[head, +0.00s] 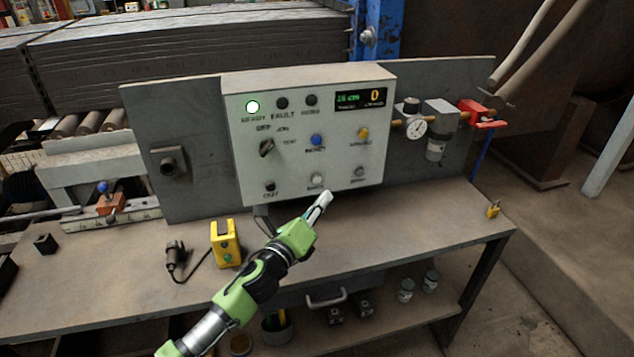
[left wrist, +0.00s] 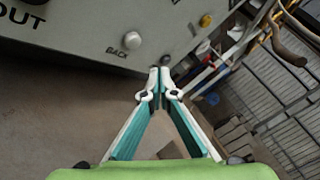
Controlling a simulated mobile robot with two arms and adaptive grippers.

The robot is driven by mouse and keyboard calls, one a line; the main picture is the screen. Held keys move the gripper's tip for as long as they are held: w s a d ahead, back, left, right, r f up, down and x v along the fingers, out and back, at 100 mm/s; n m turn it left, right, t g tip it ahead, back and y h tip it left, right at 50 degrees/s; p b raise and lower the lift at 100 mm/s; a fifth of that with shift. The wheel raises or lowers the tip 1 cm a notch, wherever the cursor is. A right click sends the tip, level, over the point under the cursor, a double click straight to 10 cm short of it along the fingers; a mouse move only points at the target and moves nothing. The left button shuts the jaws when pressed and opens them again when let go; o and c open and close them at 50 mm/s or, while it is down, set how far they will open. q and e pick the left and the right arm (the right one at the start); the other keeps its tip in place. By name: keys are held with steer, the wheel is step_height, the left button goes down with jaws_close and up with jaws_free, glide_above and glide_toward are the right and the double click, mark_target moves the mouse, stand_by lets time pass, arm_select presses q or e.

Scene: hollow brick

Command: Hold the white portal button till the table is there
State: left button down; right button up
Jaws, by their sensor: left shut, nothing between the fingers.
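A grey control box (head: 300,130) stands on the bench with a row of buttons along its lower edge. The whitish button (head: 317,180) is the middle one of that row. In the left wrist view the pale button (left wrist: 133,40) has a label that reads like "BACK". My left gripper (head: 326,198) is shut and empty, just below and right of the whitish button. In the left wrist view its fingertips (left wrist: 160,74) meet close under a darker grey button (left wrist: 167,60), apart from the pale one; contact with the darker one cannot be told. My right gripper is out of view.
A yellow switch box (head: 226,243) stands on the bench (head: 420,215). A gauge (head: 415,128) and red valve (head: 478,112) are at right.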

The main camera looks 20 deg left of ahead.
mark_target(317, 179)
arm_select(q)
steer(key=shift+w+a, duration=0.55)
steer(key=shift+w, duration=0.25)
steer(key=shift+w+a, duration=0.55)
steer(key=shift+w, duration=0.25)
stand_by(0.3)
steer(key=shift+w+a+b, duration=0.25)
steer(key=shift+w+b, duration=0.05)
steer(key=shift+w, duration=0.05)
steer(key=shift+w+a+r, duration=0.1)
steer(key=shift+w+a, duration=0.2)
steer(key=shift+w, duration=0.05)
stand_by(1.9)
steer(key=shift+s+d, duration=0.1)
stand_by(2.5)
steer(key=shift+s+d, duration=0.4)
steer(key=shift+s, duration=0.25)
